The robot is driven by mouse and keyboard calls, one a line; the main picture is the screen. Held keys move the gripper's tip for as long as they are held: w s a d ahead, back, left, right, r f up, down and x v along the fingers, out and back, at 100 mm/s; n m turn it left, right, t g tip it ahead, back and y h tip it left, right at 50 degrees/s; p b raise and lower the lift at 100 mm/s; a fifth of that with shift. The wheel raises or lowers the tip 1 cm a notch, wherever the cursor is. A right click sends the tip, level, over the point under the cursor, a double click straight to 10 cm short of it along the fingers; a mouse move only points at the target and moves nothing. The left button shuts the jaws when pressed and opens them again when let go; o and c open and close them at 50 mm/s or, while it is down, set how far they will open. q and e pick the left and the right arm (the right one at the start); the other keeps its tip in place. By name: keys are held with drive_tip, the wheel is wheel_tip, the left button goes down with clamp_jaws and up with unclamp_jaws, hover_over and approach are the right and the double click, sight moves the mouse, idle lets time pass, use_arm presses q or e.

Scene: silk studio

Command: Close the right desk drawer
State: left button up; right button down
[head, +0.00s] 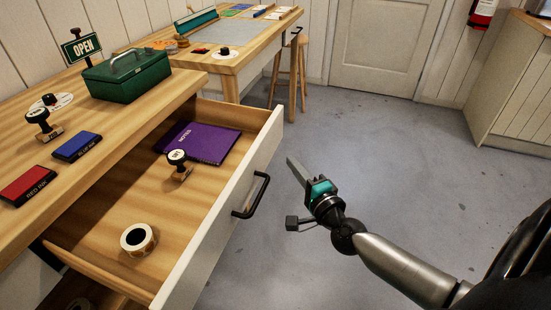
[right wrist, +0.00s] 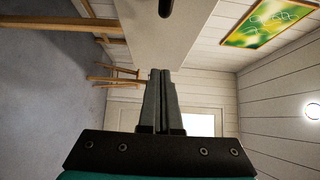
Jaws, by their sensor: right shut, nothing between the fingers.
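The right desk drawer (head: 232,227) is pulled well out, with a pale front panel and a black bar handle (head: 251,195). Inside lie a purple notes book (head: 205,142), a stamp (head: 178,163) and a roll of tape (head: 138,239). My right gripper (head: 291,162) is shut and empty, just to the right of the drawer front and apart from the handle in the head view. In the right wrist view the shut fingers (right wrist: 160,76) point towards the pale panel, and part of a black bar (right wrist: 166,6) shows at the top edge. My left gripper is not in view.
The wooden desk top (head: 110,150) carries a green cash box (head: 128,76), an open sign, a stamp and red and blue ink pads. A second table (head: 235,60) and a stool (head: 296,75) stand behind. The grey floor (head: 370,150) right of the drawer is clear.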

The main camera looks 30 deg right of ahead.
drive_tip(key=w, duration=0.1)
drive_tip(key=w+a, duration=0.1)
drive_tip(key=w, duration=0.2)
drive_tip(key=shift+a, duration=0.4)
drive_tip(key=shift+w+a, duration=0.3)
drive_tip(key=shift+w, duration=0.05)
